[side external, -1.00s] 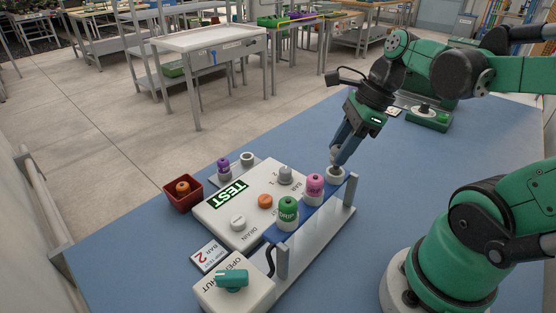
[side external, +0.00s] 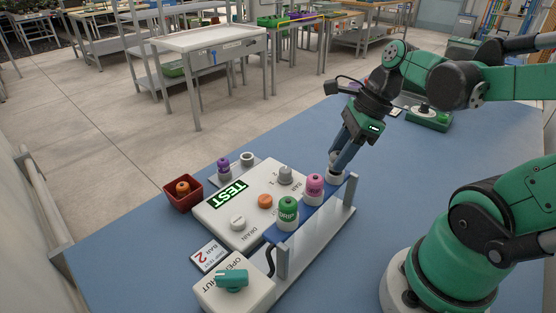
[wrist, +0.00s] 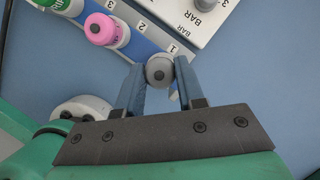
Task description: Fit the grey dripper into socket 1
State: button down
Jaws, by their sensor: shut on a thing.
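My gripper (side external: 338,158) is shut on the grey dripper (wrist: 159,70), which shows as a round grey top between the two blue fingertips in the wrist view. The dripper is at the far end of the blue rail (wrist: 147,46), by the printed 1. In the side view it is right over the white collar of socket 1 (side external: 335,176). Fingers and dripper cover the socket's opening, so I cannot tell how deep the dripper sits. A pink dripper (side external: 315,184) stands at socket 2 and a green one (side external: 288,208) at socket 3.
A white panel (side external: 215,212) with a lit TEST display, an orange knob (side external: 265,201) and grey knobs lies beside the rail. A red bin (side external: 183,201) holds an orange piece. A purple piece (side external: 223,166) stands behind.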

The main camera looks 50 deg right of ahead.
jog(key=shift+f, duration=0.45)
jog(key=shift+c, duration=0.7)
grip_release()
jog(key=shift+r, duration=3.55)
jog(key=shift+w+a+f+n, duration=0.15)
jog(key=shift+w+f+n, duration=0.1)
jog(key=shift+n, duration=0.55)
jog(key=w+a+f+n+t+h, duration=0.1)
jog(key=w+a+f+n+t, duration=0.1)
jog(key=n, duration=1)
jog(key=w+a+f+n+t+h, duration=0.2)
jog(key=a+n, duration=0.1)
jog(key=n, duration=1)
jog(key=shift+a, duration=0.25)
